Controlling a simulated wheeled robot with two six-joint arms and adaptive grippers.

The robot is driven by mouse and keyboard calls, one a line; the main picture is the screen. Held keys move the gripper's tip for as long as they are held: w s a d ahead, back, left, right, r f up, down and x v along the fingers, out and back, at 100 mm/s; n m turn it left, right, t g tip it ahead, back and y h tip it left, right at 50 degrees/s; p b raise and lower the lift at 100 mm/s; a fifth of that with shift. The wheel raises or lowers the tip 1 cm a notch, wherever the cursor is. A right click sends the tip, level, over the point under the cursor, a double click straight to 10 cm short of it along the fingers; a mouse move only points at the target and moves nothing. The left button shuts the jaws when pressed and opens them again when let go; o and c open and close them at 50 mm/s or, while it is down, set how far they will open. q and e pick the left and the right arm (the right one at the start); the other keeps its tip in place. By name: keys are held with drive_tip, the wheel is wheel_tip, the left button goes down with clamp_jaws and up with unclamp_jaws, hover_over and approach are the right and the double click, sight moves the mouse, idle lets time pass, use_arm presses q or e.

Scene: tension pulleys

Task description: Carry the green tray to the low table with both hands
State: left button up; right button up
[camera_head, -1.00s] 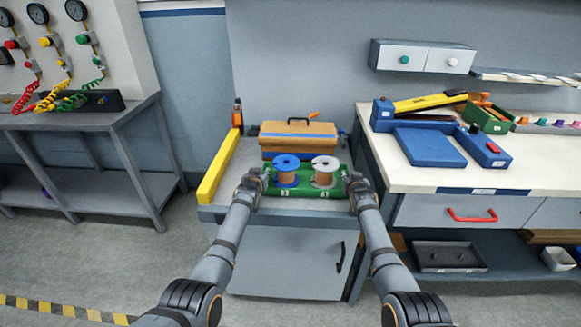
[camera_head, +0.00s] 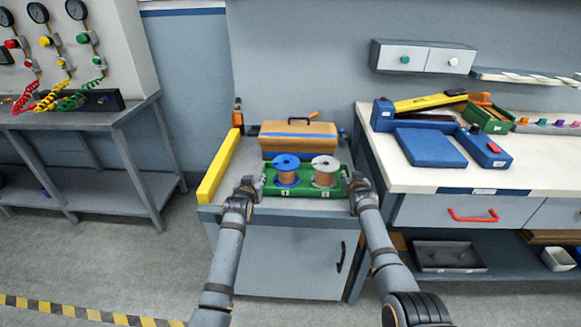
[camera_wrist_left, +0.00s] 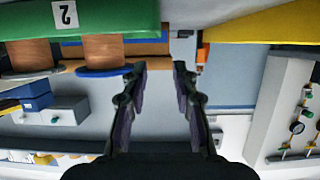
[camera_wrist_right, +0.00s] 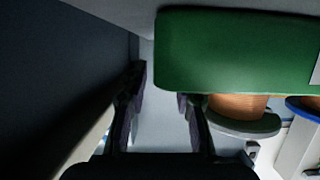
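The green tray (camera_head: 304,192) rests on top of a grey cabinet and carries a blue-flanged spool (camera_head: 286,168) and a pale-flanged spool (camera_head: 324,170), both wound with copper. My left gripper (camera_head: 252,184) is at the tray's left end. In the left wrist view, its two fingers (camera_wrist_left: 160,70) are apart with nothing between them; the tray (camera_wrist_left: 110,17) shows at upper left. My right gripper (camera_head: 355,182) is at the tray's right end. In the right wrist view, its fingers (camera_wrist_right: 162,85) are apart, close beside the tray's end (camera_wrist_right: 220,50). I cannot tell which surface is the low table.
The grey cabinet (camera_head: 290,222) has a yellow bar (camera_head: 219,166) along its left edge. A tan toolbox (camera_head: 298,138) stands behind the tray. A white-topped workbench (camera_head: 370,165) is close on the right. A grey table (camera_head: 80,121) with gauges stands left; floor between is clear.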

use_arm(q)
drive_tip(key=shift+w+f, duration=0.1)
drive_tip(key=shift+f, duration=0.1)
use_arm(e)
drive_tip(key=f, duration=0.1)
drive_tip(key=s+f, duration=0.1)
drive_tip(key=f, duration=0.1)
drive_tip(key=shift+s+a+f+g, duration=0.1)
drive_tip(key=shift+f+g, duration=0.1)
drive_tip(key=shift+g, duration=0.1)
use_arm(q)
drive_tip(key=shift+w+f, duration=0.3)
drive_tip(key=shift+w, duration=0.05)
use_arm(e)
drive_tip(key=shift+s+r, duration=0.1)
drive_tip(key=shift+s, duration=0.15)
drive_tip(key=s+r, duration=0.5)
drive_tip(key=s, duration=0.1)
drive_tip(key=shift+r, duration=0.35)
